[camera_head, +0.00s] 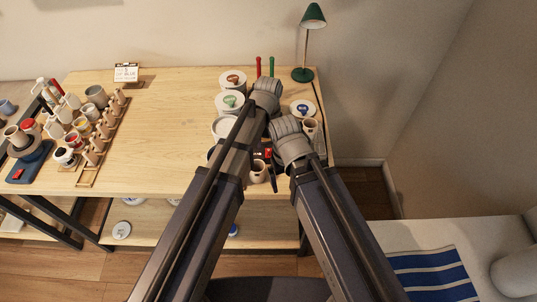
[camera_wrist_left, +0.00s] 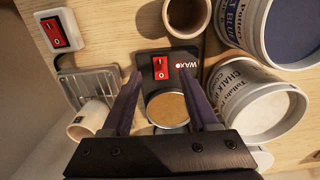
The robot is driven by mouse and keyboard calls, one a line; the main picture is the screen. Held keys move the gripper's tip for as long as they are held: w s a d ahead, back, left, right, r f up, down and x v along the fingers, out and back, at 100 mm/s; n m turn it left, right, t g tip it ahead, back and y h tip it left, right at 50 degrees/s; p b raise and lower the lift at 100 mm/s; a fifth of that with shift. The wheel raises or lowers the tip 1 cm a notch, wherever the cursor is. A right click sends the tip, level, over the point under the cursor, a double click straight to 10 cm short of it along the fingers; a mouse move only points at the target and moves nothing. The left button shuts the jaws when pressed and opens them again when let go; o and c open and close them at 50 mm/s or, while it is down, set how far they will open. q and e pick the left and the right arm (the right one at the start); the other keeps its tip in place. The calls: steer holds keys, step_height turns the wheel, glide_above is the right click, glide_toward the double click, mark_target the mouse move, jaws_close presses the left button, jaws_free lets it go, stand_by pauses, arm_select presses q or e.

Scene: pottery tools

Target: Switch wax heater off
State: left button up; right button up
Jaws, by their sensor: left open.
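The wax heater (camera_wrist_left: 150,56) is a black base marked WAX with a red rocker switch (camera_wrist_left: 160,68) and a round pot of tan wax (camera_wrist_left: 167,108). In the head view its red switch (camera_head: 267,153) shows as a small patch between my arms. My left gripper (camera_wrist_left: 165,78) is open and empty, its two dark fingers pointing down over the heater, one to each side of the switch and pot. I cannot tell whether the fingertips touch the base or which way the switch is set. My right gripper cannot be made out.
In the wrist view a white box with another red switch (camera_wrist_left: 60,32), a metal tray (camera_wrist_left: 88,85), a cup (camera_wrist_left: 90,120), a brown pot (camera_wrist_left: 186,16) and a chalk tub (camera_wrist_left: 255,105) crowd the heater. A green lamp (camera_head: 310,45) stands behind. The table's middle (camera_head: 165,130) is clear.

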mark_target(269, 152)
arm_select(q)
step_height(269, 152, down, 5)
steer(key=b, duration=0.4)
steer(key=shift+f, duration=0.2)
jaws_close()
stand_by(0.3)
